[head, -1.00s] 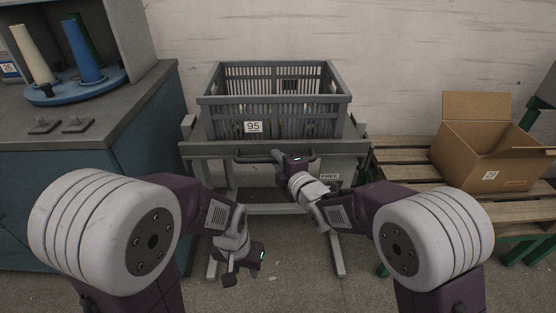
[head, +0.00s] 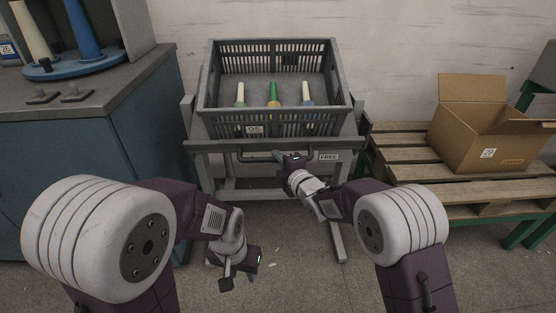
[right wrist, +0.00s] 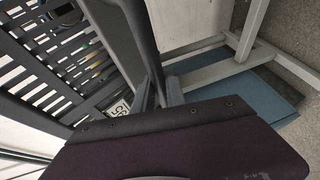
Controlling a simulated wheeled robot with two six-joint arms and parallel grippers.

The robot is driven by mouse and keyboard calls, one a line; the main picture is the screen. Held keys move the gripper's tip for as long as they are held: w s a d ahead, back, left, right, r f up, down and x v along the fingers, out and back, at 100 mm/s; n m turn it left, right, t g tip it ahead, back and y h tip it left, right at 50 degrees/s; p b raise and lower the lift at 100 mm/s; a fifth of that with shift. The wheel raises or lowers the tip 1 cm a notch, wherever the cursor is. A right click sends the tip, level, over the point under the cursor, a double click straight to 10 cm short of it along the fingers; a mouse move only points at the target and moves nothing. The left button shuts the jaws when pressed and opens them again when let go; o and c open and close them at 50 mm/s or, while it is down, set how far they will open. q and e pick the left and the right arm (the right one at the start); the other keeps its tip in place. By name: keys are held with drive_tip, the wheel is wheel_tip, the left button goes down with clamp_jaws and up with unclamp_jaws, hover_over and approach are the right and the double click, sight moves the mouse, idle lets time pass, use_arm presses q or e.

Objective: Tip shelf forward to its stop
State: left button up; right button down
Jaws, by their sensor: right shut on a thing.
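The grey shelf (head: 205,146) stands against the wall and leans forward, with a slatted grey crate (head: 342,85) on it. A dark handle bar (head: 246,157) runs along the shelf's front edge. My right gripper (head: 281,157) is shut on the handle bar; the right wrist view shows the bar (right wrist: 137,40) running down between the fingers (right wrist: 158,95). The crate's slatted wall also shows in the right wrist view (right wrist: 40,75). My left gripper (head: 250,262) hangs low in front of the shelf's legs, apart from everything; its jaw opening is unclear.
The crate holds cones, with three tips showing (head: 273,92). A blue-grey cabinet (head: 90,150) with a turntable stands close on the left. A wooden pallet (head: 400,150) with an open cardboard box (head: 470,140) is on the right.

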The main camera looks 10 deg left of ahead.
drive_tip(key=c, duration=1.6)
unclamp_jaws()
drive_tip(key=shift+d+f, duration=0.1)
drive_tip(key=shift+f, duration=0.15)
drive_tip(key=shift+c, duration=0.2)
drive_tip(key=shift+o, duration=1.4)
drive_tip(key=shift+w+f, duration=0.1)
drive_tip(key=shift+w, duration=0.1)
drive_tip(key=shift+s, duration=0.15)
drive_tip(key=p+v, duration=0.2)
drive_tip(key=v, duration=0.7)
drive_tip(key=shift+p, duration=0.3)
